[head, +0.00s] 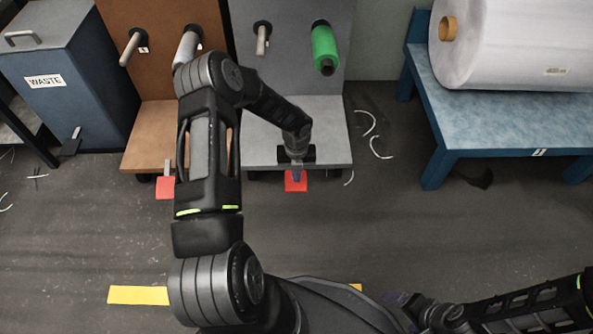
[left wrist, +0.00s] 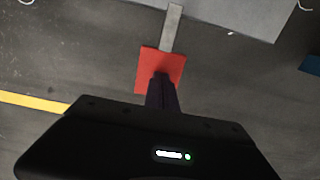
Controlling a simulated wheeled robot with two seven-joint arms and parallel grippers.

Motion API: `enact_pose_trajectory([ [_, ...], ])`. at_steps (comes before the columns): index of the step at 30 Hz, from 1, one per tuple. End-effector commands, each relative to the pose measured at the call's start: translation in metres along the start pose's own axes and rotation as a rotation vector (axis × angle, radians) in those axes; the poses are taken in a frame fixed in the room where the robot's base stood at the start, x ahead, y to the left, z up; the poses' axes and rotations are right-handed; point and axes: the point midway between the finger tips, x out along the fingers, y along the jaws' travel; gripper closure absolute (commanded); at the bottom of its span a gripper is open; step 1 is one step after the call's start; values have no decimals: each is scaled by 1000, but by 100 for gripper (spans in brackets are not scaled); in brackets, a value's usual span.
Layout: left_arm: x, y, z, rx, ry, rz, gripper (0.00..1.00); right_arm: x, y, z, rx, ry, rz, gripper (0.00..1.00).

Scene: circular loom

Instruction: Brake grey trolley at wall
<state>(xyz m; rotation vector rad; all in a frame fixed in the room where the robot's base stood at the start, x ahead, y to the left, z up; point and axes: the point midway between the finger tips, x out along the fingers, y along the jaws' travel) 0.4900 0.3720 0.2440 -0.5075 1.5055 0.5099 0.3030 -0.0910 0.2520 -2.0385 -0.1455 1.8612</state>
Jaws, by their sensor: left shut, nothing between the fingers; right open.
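The grey trolley (head: 335,140) stands against the wall, with a flat deck and an upright grey back panel. A red brake pedal (head: 290,187) sticks out from its front edge near the floor. My left gripper (head: 297,177) is shut and empty, pointing down over this pedal. In the left wrist view, the red pedal (left wrist: 150,68) hangs on a grey lever (left wrist: 171,28) from the deck, and my fingertips (left wrist: 161,78) overlap it. I cannot tell whether they touch it. My right gripper (head: 412,302) is open, low at the bottom right, away from the trolley.
A brown trolley (head: 150,150) with its own red pedal (head: 165,188) stands close on the left, beside a blue waste bin (head: 70,85). A blue table (head: 480,120) bears a big white roll (head: 510,50) at right. White scraps (head: 380,150) lie on the floor.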

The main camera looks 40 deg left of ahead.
Motion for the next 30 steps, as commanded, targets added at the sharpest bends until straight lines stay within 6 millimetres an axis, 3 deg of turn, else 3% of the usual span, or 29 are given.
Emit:
enact_pose_trajectory([
  [11,3,0,0,0,1,0,100,1,0,0,0,0,0,11],
  [20,44,0,-9,1,4,1,100,16,5,-1,0,5,0,11],
  [30,46,1,-8,-1,-1,-2,100,15,4,-1,0,7,0,11],
])
